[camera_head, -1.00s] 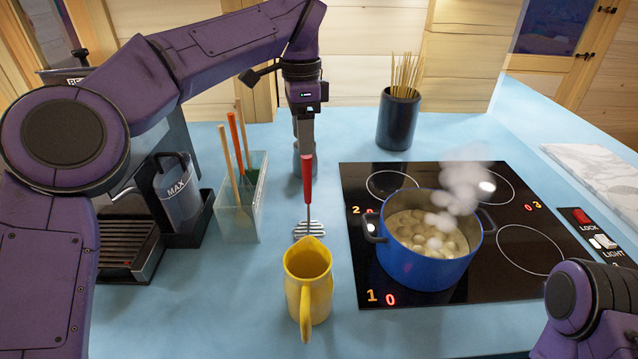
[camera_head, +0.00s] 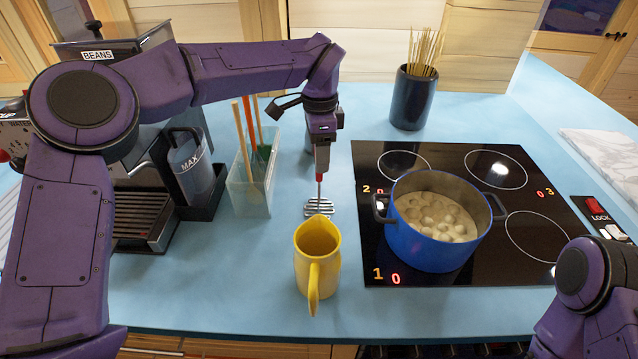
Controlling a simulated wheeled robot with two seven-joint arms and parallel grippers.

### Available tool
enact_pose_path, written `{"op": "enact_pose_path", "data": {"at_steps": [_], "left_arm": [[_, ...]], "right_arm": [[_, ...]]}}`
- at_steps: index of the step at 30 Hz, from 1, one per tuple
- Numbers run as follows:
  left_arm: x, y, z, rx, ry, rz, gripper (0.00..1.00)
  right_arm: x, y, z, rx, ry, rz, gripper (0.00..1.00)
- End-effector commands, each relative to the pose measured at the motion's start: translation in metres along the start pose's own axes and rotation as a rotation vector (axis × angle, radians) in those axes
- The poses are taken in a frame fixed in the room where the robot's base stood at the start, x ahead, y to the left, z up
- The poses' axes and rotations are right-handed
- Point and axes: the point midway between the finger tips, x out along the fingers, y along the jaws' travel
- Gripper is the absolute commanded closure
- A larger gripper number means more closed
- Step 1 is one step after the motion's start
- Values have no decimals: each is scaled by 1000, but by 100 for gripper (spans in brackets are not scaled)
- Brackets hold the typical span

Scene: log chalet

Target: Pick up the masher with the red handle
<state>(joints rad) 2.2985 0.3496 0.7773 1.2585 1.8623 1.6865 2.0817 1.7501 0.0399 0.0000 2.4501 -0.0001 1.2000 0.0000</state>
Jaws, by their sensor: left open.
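The masher has a red handle (camera_head: 319,177) and a slotted metal head (camera_head: 319,208), and its head is on the blue counter behind the yellow jug. My left gripper (camera_head: 322,162) points down over the upper handle and hides most of it. It is open, with the handle at its fingers; I cannot tell whether they touch it. Only part of my right arm shows at the lower right, and its gripper is out of view.
A yellow jug (camera_head: 317,262) stands just in front of the masher. A clear utensil holder (camera_head: 250,185) is to the left. A blue pot (camera_head: 437,245) stands on the black hob (camera_head: 365,165) to the right. A dark skewer cup (camera_head: 413,97) is behind.

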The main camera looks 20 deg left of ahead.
Motion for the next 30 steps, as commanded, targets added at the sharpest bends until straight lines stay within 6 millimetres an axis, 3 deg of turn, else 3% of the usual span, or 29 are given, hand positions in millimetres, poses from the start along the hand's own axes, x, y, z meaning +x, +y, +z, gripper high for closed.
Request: {"op": "enact_pose_path", "data": {"at_steps": [1,6,15,20,23,30], "left_arm": [[0,0,0,0,0,0,45],[0,0,0,1,-1,0,100],[-1,0,0,1,0,-1,100],[-13,-1,-1,0,0,-4,100],[-32,-1,-1,0,2,-5,100],[-91,52,-25,4,0,-7,100]], "right_arm": [[0,0,0,0,0,0,57],[0,0,0,0,0,0,57],[0,0,0,0,0,0,57],[3,0,1,0,0,0,57],[6,0,2,0,0,0,57],[32,-3,13,0,0,0,57]]}}
